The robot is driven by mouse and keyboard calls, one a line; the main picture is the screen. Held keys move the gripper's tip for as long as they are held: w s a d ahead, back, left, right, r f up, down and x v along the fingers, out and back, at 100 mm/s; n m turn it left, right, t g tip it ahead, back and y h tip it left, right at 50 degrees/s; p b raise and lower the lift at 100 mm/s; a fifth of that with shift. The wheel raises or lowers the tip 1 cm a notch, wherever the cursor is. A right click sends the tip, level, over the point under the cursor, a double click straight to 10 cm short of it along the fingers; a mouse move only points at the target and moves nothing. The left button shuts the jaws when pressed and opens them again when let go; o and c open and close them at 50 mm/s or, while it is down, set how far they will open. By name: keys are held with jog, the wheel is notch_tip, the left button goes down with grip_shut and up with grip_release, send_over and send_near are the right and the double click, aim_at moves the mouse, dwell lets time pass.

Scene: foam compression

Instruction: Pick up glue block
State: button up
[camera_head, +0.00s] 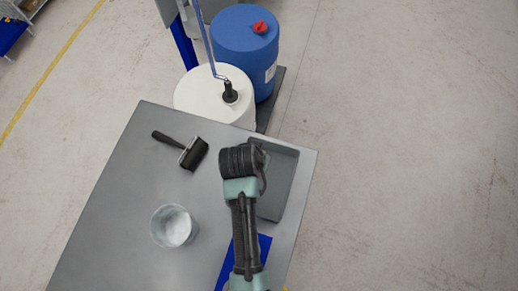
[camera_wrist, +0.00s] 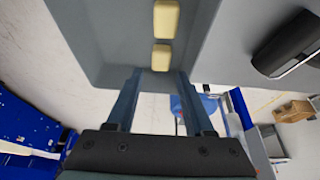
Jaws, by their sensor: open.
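Two pale yellow blocks, the likely glue blocks, show in the wrist view: one (camera_wrist: 166,18) at the top and one (camera_wrist: 161,57) nearer my gripper. They lie in line in the grey tray (camera_wrist: 95,45). My gripper (camera_wrist: 159,73) is open and empty, its two fingers apart on either side of the nearer block in the picture. I cannot tell how far above the block they are. In the head view the tray (camera_head: 290,165) lies at the right of the table, partly behind my arm. The blocks and fingertips are hidden there.
A blue flat thing (camera_head: 228,272) lies partly under my arm. A white drum (camera_head: 200,95) and a blue drum (camera_head: 240,40) stand behind the table.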

jog(key=shift+p+x, duration=0.65)
jog(key=shift+x, duration=2)
jog(key=shift+c, duration=0.3)
grip_shut()
